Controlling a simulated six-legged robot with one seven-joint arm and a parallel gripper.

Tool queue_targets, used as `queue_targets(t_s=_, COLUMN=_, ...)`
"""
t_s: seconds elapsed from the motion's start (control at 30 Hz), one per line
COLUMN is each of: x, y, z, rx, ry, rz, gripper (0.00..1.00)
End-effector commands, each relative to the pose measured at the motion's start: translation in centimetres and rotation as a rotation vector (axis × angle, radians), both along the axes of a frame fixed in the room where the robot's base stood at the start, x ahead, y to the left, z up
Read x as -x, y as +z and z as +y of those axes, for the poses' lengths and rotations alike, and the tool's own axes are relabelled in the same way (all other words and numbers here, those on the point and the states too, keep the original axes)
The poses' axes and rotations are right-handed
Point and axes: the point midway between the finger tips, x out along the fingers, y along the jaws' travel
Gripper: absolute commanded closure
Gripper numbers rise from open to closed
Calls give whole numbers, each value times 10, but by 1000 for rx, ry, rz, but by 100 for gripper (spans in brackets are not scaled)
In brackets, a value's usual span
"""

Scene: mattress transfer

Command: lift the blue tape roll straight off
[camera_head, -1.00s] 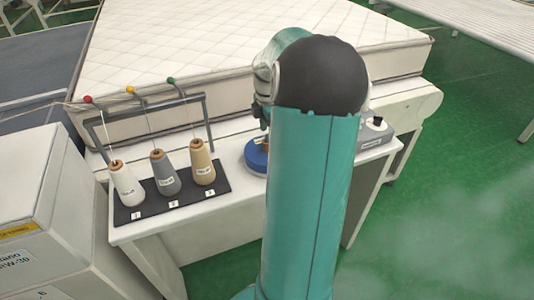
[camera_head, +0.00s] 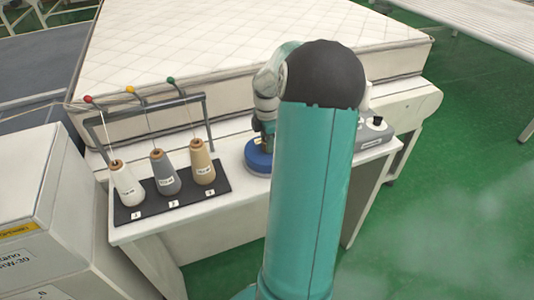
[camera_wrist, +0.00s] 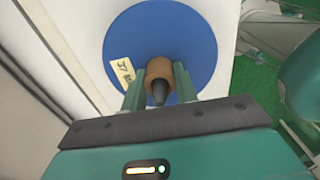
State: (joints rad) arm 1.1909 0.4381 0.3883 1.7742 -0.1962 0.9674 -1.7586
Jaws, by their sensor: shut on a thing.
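The blue tape roll (camera_head: 258,158) is at the right part of the white table, partly hidden by my arm. In the wrist view it is a flat blue disc (camera_wrist: 185,32) with a brown core and a yellow label at its left. A dark pointed tip shows at the core. My gripper (camera_wrist: 160,84) is shut on the brown core, one green finger on each side. In the head view my wrist is just above the roll, and the fingertips are hidden. I cannot tell whether the roll is clear of what is under it.
Three thread cones (camera_head: 165,172) stand on a black mat left of the roll, under a grey thread rack (camera_head: 210,122). A grey control box (camera_head: 374,132) is at the table's right end. A white mattress (camera_head: 190,50) lies behind. A white cabinet (camera_head: 40,200) stands at left.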

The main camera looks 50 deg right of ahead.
Motion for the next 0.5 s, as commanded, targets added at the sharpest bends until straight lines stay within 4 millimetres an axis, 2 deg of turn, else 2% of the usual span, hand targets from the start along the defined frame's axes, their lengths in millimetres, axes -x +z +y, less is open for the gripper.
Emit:
queue_targets(t_s=0.33, x=0, y=2, z=0, rx=2, ry=0, rz=-1, gripper=100)
queue_targets(t_s=0.5, x=-1, y=14, z=-1, rx=3, ry=1, rz=-2, gripper=100)
